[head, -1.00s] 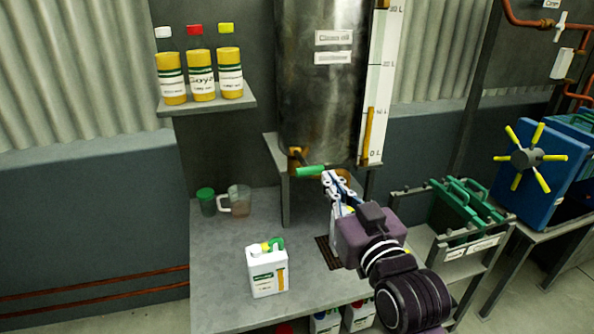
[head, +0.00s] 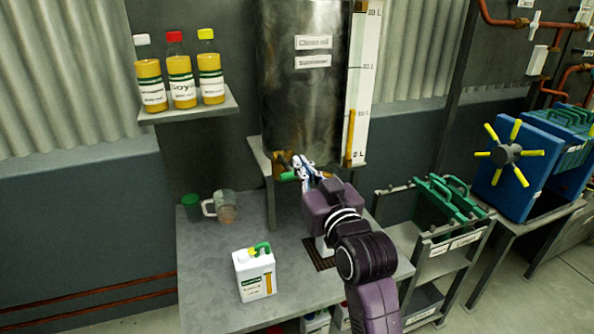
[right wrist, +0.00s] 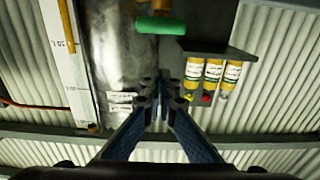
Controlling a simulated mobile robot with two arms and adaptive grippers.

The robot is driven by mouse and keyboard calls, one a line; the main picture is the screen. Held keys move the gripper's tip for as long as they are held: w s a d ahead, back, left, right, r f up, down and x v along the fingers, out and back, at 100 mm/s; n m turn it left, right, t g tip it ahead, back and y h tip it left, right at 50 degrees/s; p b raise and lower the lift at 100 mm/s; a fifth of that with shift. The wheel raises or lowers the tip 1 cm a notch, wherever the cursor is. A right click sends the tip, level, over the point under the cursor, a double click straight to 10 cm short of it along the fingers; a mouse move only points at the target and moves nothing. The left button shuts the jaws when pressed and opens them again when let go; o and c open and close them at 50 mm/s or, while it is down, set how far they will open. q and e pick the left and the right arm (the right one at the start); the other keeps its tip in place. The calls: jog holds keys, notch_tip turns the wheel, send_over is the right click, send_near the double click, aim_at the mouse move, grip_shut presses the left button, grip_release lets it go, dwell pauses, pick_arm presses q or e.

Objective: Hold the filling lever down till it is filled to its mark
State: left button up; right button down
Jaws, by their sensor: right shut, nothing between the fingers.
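The filling lever, with a green grip (head: 289,176), sticks out from the brass tap (head: 280,160) at the foot of the metal tank (head: 300,110). Its right end is hidden by my right gripper (head: 299,160). That gripper is shut and empty, its tips just above and beside the grip; contact cannot be told. In the right wrist view the green grip (right wrist: 160,25) lies beyond the shut fingertips (right wrist: 159,92), with a gap between them in the picture. A white container (head: 323,246) under my gripper is mostly hidden, so its level cannot be seen. My left gripper is not in view.
A white jug (head: 255,272) with a green handle and a beaker (head: 222,206) stand on the table (head: 215,260). A tall scale (head: 357,90) stands beside the tank. Oil bottles (head: 181,80) stand on a shelf at the left.

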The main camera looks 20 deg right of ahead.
jog(key=shift+w+f, duration=1.6)
jog(key=shift+f, duration=0.3)
notch_tip(320, 180, down, 8)
jog(key=t+b, duration=0.2)
jog(key=b, duration=0.6)
jog(key=shift+r+t, duration=0.25)
jog(key=shift+t, duration=0.05)
jog(key=shift+s, duration=0.1)
